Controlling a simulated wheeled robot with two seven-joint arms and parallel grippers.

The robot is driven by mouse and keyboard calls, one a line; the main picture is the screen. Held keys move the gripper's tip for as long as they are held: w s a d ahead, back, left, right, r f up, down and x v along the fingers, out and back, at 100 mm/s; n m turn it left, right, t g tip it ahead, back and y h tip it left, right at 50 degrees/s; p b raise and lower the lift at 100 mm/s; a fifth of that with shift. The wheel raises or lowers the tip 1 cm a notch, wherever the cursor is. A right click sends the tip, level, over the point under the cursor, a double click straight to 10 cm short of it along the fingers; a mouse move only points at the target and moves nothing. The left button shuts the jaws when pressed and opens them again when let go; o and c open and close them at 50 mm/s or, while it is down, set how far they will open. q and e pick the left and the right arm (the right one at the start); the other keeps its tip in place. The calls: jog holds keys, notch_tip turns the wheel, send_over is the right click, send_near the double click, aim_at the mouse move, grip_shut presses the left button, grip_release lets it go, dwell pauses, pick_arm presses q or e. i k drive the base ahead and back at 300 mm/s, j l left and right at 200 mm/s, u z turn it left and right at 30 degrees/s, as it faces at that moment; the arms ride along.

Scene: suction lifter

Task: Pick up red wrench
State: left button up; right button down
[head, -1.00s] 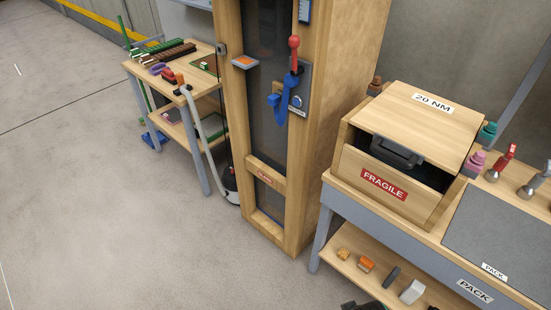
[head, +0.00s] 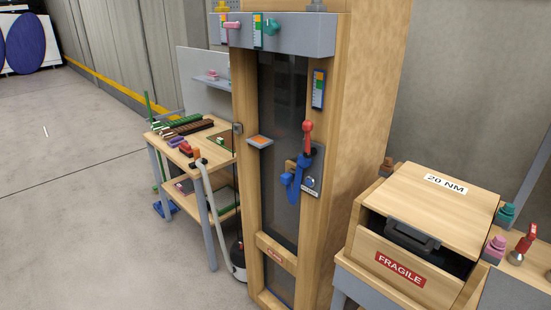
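A red-topped tool (head: 525,241) with a grey metal lower part stands on the wooden bench at the right edge; it may be the red wrench, but it is too small to be sure. It sits right of the wooden box (head: 365,252) marked FRAGILE, behind a pink knobbed piece (head: 494,249). A red-knobbed lever (head: 307,138) with a blue part is on the tall cabinet door in the middle. Neither of my grippers shows in the head view.
The tall wooden cabinet (head: 368,110) stands between the box bench and a left worktable (head: 222,128) with a hose and several coloured parts. A green piece (head: 506,215) stands beside the box, whose lid (head: 440,190) reads 20 NM. The concrete floor (head: 80,220) at left is clear.

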aim_at(515, 257)
jog(key=z, duration=1.8)
jog(key=l+z, duration=0.1)
jog(key=l, duration=0.15)
jog(key=k+l+z, duration=0.1)
jog(key=k+l, duration=0.05)
jog(key=l, duration=0.1)
